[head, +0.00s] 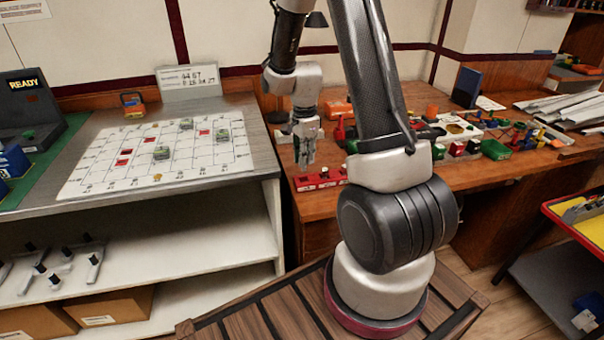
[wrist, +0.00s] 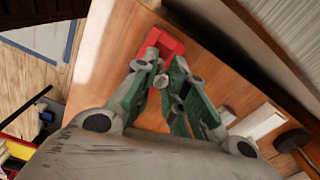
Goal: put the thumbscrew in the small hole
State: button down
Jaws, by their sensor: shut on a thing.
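My gripper (head: 305,157) points down over the near left part of the wooden bench, just above a red block (head: 320,180). In the wrist view my gripper (wrist: 165,72) has its green-sided fingers drawn together on a small grey piece (wrist: 160,81), which looks like the thumbscrew; the fingers hide most of it. The red block also shows in the wrist view (wrist: 165,41), just beyond the fingertips. The block has small pale marks along it in the head view. I cannot make out the small hole, nor whether the held piece touches the block.
Left is a grey counter (head: 240,108) with a white gridded board (head: 100,172) carrying small green and red pieces. A yellow-topped cart (head: 575,222) stands at far right.

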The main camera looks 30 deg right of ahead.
aim_at(304, 170)
jog(key=shift+f, duration=2.8)
jog(key=shift+f, duration=0.1)
jog(key=c, duration=1.5)
grip_release()
jog(key=shift+o, duration=0.2)
notch_tip(304, 170, up, 12)
jog(key=shift+s+r, duration=0.1)
jog(key=shift+r, duration=0.05)
jog(key=s+a+r+n+t, duration=0.35)
jog(key=s+r+n, duration=0.75)
jog(key=s+r, duration=0.4)
jog(key=s+a+r+n, duration=0.1)
jog(key=s+r+n, duration=0.2)
jog(key=s+n, duration=0.4)
jog(key=shift+s+a+r+t, duration=0.3)
jog(key=shift+s+t, duration=0.05)
jog(key=shift+s, duration=0.45)
